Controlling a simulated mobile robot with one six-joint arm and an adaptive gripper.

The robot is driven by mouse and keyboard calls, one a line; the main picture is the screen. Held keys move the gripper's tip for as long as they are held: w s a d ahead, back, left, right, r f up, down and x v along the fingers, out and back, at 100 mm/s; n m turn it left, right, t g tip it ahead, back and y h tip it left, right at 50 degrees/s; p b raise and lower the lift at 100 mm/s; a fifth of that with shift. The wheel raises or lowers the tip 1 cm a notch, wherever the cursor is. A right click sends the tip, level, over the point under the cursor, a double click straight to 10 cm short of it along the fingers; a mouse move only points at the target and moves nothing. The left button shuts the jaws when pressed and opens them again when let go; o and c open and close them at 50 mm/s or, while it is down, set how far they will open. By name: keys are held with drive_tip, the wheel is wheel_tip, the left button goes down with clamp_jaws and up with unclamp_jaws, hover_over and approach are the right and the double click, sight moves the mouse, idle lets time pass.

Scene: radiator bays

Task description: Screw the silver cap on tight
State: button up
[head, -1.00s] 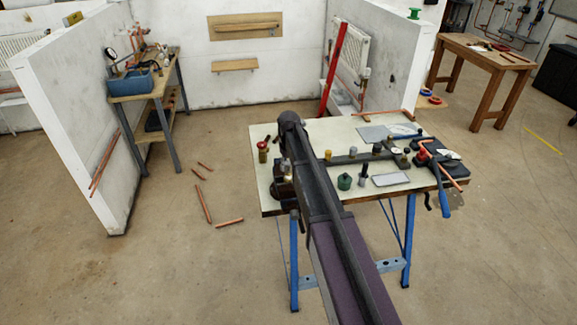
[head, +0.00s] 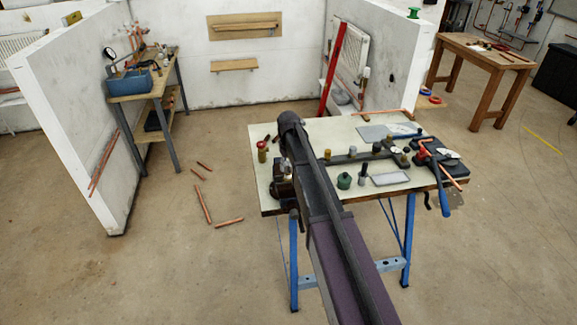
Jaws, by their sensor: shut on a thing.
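My arm reaches forward over the cream-topped workbench (head: 330,129) and hides much of its left half. My gripper (head: 283,190) is at the left side of the bench, low near the top, mostly covered by the arm link. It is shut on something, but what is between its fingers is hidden. I cannot make out the silver cap in this view. A brass fitting (head: 262,152) stands upright left of the gripper. A dark bar with upright fittings (head: 352,157) lies right of the arm.
A green pot (head: 344,181), a pale tray (head: 391,179) and a blue-handled tool (head: 440,187) are on the bench's right half. White partition walls (head: 80,120) stand left and behind. Copper pipes (head: 203,205) lie on the floor to the left. The floor in front is clear.

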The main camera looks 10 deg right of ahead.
drive_tip(key=shift+f+b, duration=0.9)
idle(0.5)
drive_tip(key=o, duration=1.2)
drive_tip(key=shift+r, duration=0.15)
